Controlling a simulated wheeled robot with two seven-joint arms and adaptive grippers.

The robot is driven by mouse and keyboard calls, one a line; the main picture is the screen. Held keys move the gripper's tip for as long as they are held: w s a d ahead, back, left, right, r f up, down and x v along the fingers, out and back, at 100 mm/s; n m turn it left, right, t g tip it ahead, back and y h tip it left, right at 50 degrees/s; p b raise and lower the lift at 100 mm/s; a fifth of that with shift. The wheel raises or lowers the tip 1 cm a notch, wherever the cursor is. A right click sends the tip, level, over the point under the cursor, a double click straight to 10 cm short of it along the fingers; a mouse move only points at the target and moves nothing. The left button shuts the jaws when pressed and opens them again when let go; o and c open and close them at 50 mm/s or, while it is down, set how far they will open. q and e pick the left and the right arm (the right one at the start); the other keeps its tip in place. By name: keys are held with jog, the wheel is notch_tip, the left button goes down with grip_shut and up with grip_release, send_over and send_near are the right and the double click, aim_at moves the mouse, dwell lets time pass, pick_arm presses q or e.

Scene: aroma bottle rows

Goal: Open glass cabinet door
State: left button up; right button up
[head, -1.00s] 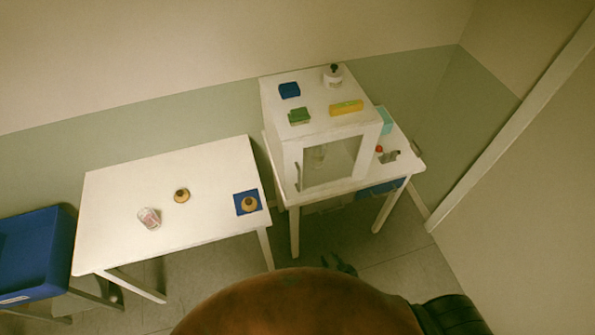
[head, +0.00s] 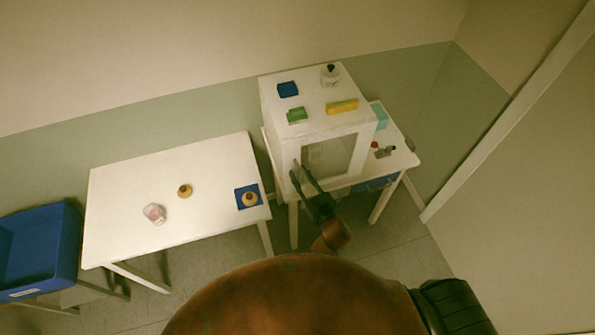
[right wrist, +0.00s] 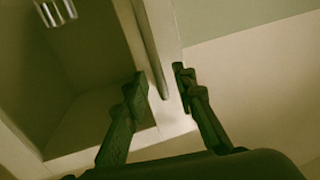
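The white glass cabinet (head: 283,132) stands on the right table. Its glass door (head: 342,154) is shut and faces me. My right gripper (head: 302,168) is at the door's left edge, by the handle. I cannot tell whether either finger touches the bar. A clear glass vessel (right wrist: 56,11) shows inside the cabinet. My left gripper is out of view.
On the cabinet top are a blue box (head: 288,89), a green box (head: 297,115), a yellow box (head: 342,106) and a bottle (head: 330,75). The left table (head: 128,187) holds small jars and a blue mat (head: 240,190). A blue bin (head: 55,235) stands far left.

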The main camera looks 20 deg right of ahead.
jog(key=shift+x, duration=0.9)
jog(key=shift+c, duration=0.2)
grip_shut()
